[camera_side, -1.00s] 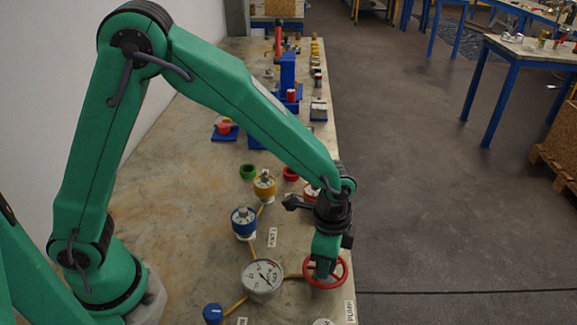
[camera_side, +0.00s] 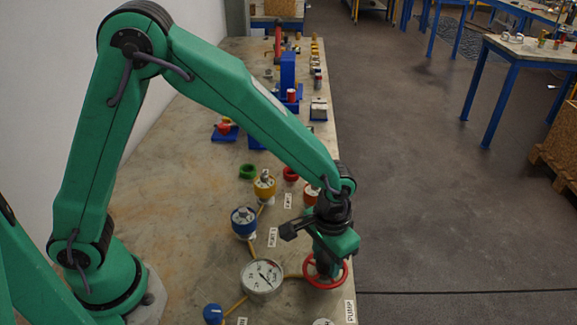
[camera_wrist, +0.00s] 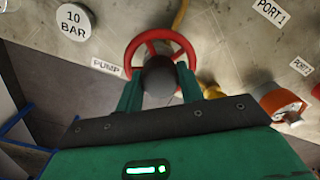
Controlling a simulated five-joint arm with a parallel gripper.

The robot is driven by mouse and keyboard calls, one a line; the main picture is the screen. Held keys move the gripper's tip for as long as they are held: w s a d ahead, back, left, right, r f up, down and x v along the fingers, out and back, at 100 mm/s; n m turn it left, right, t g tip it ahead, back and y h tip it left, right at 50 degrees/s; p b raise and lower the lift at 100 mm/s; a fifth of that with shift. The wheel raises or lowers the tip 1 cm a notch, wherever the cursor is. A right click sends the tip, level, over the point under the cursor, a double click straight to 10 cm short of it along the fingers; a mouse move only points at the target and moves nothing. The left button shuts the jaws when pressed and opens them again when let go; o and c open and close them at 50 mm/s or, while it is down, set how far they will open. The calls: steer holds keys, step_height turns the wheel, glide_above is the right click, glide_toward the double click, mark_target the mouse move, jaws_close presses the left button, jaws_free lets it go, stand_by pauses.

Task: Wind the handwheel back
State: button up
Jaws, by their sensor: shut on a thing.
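The red handwheel (camera_side: 343,278) is at the bench's right edge in the side view. In the wrist view the red handwheel (camera_wrist: 150,36) shows its rim and spokes, with a dark round hub (camera_wrist: 160,72) at its middle. My gripper (camera_side: 323,265) points down onto the wheel from above. In the wrist view the fingers of my gripper (camera_wrist: 160,88) are closed in on both sides of the hub. The exact contact points are partly hidden. A white pressure gauge (camera_side: 262,279) with a dark needle lies just left of the wheel.
A PUMP label (camera_side: 350,311) is beside the wheel. Blue-capped (camera_side: 244,222) and yellow-capped (camera_side: 265,186) vessels stand farther back, joined by yellow pipe. A blue knob (camera_side: 213,313) is at front left. The bench left of the vessels is clear.

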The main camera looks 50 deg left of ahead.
mark_target(326, 256)
steer(key=shift+n, duration=0.5)
steer(key=o, duration=1)
steer(key=shift+r, duration=0.1)
steer(key=shift+r, duration=3.8)
steer(key=shift+a+r, duration=0.1)
